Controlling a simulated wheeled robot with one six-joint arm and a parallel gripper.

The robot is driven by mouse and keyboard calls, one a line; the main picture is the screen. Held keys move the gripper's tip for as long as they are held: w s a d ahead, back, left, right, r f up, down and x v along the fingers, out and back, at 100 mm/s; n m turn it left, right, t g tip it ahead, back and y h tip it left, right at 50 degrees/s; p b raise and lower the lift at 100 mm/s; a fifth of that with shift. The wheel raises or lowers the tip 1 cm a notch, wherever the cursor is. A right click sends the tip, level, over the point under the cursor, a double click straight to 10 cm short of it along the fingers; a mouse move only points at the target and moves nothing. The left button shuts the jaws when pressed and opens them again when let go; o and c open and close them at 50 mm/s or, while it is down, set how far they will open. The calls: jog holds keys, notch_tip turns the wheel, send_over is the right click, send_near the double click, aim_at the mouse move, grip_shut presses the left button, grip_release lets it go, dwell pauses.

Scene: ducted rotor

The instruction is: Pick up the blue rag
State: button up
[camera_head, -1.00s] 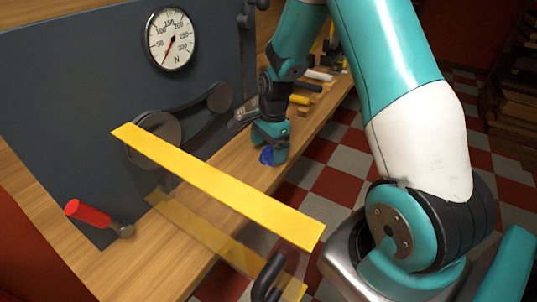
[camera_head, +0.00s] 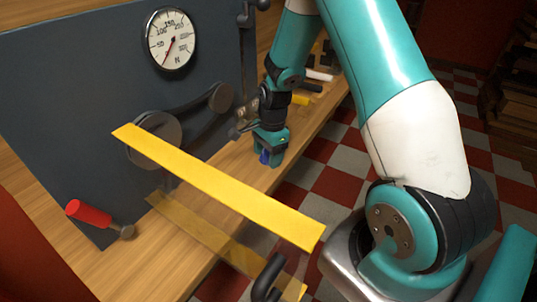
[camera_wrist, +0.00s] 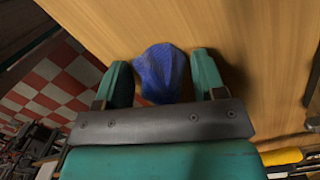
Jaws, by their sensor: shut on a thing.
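The blue rag (camera_wrist: 162,72) is bunched between the two teal fingers of my gripper (camera_wrist: 161,78) in the wrist view. My gripper is shut on it, with a finger on each side. In the head view my gripper (camera_head: 272,160) is over the right part of the wooden bench, and only a small patch of the blue rag (camera_head: 264,157) shows at its fingers. The rag's lower part is hidden in the head view. I cannot tell clearly how far the rag is from the bench top.
The wooden bench (camera_head: 165,262) has a yellow-edged clear guard (camera_head: 220,187) in front. A dark panel with a force gauge (camera_head: 171,39) and pulleys (camera_head: 155,138) stands behind. Several tools lie beyond my gripper. Checkered floor is at right.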

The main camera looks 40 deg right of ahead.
jog(key=shift+r, duration=0.15)
notch_tip(320, 180, up, 20)
dwell(0.3)
jog(key=o, duration=0.3)
jog(key=shift+c, duration=1.2)
